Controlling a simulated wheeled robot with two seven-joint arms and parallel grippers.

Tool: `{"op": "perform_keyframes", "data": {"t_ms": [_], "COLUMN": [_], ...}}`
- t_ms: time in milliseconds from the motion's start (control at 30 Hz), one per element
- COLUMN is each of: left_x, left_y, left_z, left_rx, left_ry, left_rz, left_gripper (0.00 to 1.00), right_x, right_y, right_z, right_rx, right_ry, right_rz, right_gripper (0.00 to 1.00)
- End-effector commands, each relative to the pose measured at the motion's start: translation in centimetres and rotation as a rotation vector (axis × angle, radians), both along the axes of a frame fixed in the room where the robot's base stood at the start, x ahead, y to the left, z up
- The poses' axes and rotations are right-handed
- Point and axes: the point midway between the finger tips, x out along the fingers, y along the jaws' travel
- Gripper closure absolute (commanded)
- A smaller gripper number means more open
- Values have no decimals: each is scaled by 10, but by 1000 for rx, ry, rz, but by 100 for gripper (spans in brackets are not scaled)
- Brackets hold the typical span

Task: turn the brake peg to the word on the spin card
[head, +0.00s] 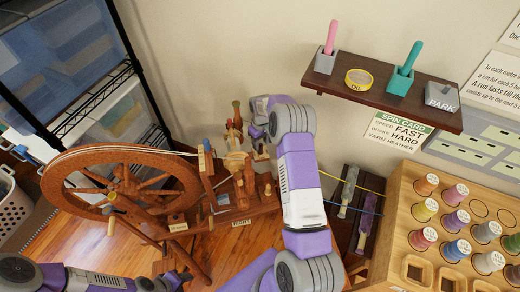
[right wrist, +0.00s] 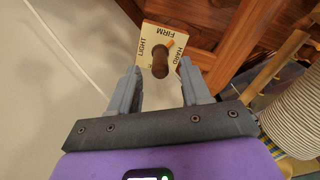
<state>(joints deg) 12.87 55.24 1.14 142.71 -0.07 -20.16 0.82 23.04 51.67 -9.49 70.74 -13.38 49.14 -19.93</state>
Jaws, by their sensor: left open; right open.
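The brake peg (right wrist: 160,64) is a dark brown knob on a square cream plate (right wrist: 147,32) lettered LIGHT, FIRM and HARD. An orange mark shows beside the peg, toward the corner between FIRM and HARD. My right gripper (right wrist: 159,68) is open, with its fingertips either side of the peg and a gap to each. In the head view my right gripper (head: 252,130) is by the spinning wheel's far end, and I cannot make out the peg there. The spin card (head: 400,131) reads SPEED FAST, BRAKE HARD, YARN HEATHER. My left gripper (head: 178,280) is open, low at the left.
A wooden rack (head: 408,240) of thread spools stands at the right.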

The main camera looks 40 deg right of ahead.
Motion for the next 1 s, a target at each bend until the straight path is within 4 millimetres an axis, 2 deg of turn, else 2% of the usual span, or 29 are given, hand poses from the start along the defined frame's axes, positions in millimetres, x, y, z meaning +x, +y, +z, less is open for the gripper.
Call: {"op": "perform_keyframes", "data": {"t_ms": [33,200,333,600,667,900,933,1000], "left_x": [0,0,0,0,0,0,0,0], "left_y": [0,0,0,0,0,0,0,0], "left_z": [-5,-12,-14,-14,-14,-14,-14,-14], "left_rx": [0,0,0,0,0,0,0,0], "left_ry": [0,0,0,0,0,0,0,0], "left_rz": [0,0,0,0,0,0,0,0], "left_gripper": [50,50,50,50,50,50,50,50], "right_x": [0,0,0,0,0,0,0,0], "right_y": [0,0,0,0,0,0,0,0], "right_z": [-12,-34,-41,-41,-41,-41,-41,-41], "right_rx": [0,0,-1,-2,-2,-2,-2,-2], "right_ry": [2,1,-1,-2,-1,-1,-1,-1], "right_rz": [0,-1,-1,-1,-1,-1,-1,-1], "right_gripper": [53,53,53,53,60,97,100,100]}}
